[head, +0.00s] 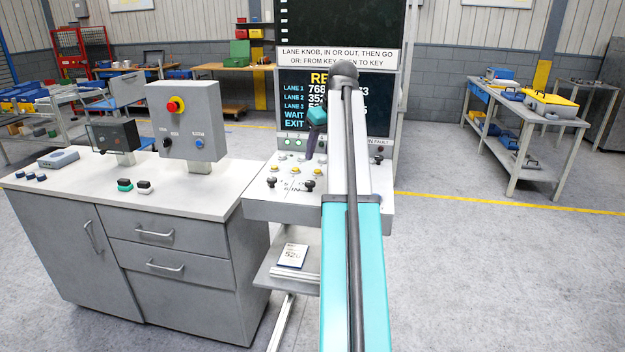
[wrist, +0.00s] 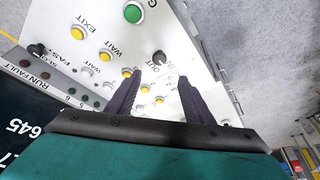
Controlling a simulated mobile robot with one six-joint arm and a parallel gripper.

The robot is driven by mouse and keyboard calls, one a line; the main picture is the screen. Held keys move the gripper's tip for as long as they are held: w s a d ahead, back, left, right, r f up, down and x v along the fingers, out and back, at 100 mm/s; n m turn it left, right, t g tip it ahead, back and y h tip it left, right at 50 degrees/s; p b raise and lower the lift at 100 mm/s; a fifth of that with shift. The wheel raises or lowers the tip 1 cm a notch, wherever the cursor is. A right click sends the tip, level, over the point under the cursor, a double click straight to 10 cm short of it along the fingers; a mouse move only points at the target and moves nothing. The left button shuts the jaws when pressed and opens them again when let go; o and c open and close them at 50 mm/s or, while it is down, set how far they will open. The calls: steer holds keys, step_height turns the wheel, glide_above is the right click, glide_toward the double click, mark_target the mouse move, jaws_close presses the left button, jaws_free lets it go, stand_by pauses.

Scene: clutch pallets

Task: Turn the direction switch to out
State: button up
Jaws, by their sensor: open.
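The direction switch (wrist: 159,58) is a small black knob on the white sloped panel (wrist: 205,45). In the wrist view the word OUT is printed beside it. It sits just beyond my fingertips, between their lines; no contact shows. Its pointer direction is too small to tell. My gripper (wrist: 158,77) is open and empty, its two dark fingers apart above the panel. In the head view my gripper (head: 310,157) points down at the panel, with black knobs below it; my arm hides the panel's right part.
Several yellow buttons (wrist: 127,72) lie close to my fingers. A green button (wrist: 133,12) and a speed knob (wrist: 37,50) are on the same panel. A display board (head: 297,100) rises behind it.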

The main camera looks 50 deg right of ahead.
mark_target(311, 182)
steer(key=shift+p+x, duration=0.95)
steer(key=shift+x, duration=5.85)
steer(key=shift+s, duration=0.1)
steer(key=c, duration=1)
